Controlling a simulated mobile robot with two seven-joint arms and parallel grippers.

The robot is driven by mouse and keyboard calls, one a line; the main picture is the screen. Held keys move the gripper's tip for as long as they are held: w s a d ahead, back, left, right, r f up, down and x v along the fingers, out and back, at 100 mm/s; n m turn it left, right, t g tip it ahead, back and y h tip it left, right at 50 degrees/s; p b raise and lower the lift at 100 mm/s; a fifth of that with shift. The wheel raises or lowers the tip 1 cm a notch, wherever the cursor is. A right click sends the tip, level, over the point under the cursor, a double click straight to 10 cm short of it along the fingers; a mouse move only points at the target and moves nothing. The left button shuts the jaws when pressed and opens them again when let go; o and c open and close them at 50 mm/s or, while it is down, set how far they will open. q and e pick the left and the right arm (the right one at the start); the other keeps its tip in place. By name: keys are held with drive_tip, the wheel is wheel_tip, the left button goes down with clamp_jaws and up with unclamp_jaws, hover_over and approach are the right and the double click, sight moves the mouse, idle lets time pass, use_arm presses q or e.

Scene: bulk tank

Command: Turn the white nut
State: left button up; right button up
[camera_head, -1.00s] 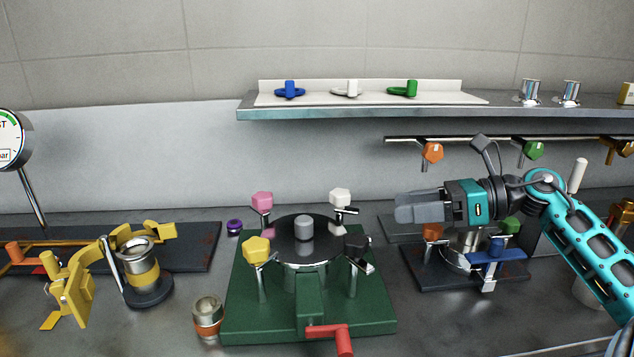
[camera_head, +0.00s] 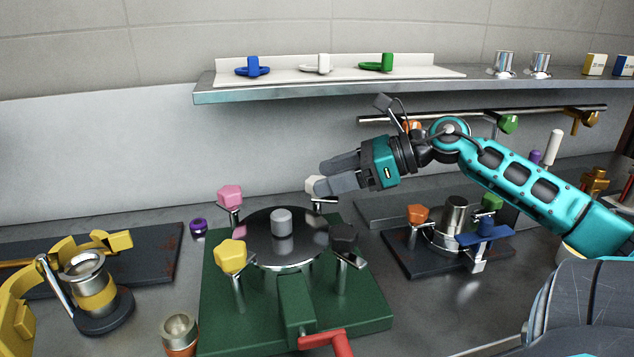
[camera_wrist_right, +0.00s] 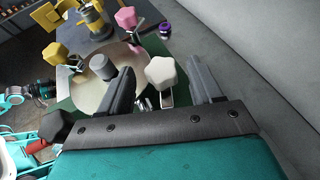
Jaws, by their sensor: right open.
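The white nut (camera_head: 314,186) stands at the back right of the round dark plate (camera_head: 262,236) on the green base (camera_head: 374,312). In the head view it is partly hidden by my right gripper (camera_head: 325,176). In the right wrist view the white nut (camera_wrist_right: 161,72) shows as a lobed knob on a metal post, lying between the two open fingers (camera_wrist_right: 160,80). Gaps show on both sides of it, and I cannot tell whether a finger touches it.
Pink (camera_head: 231,197), yellow (camera_head: 231,256) and black (camera_head: 343,238) nuts stand around the same plate. A red handle (camera_head: 333,341) sticks out in front. A dark stand (camera_head: 432,272) with a blue nut (camera_head: 486,233) is to the right. A shelf (camera_head: 330,88) runs above.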

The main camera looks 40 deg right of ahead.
drive_tip(key=shift+x, duration=1.5)
drive_tip(key=shift+c, duration=0.3)
drive_tip(key=c, duration=0.9)
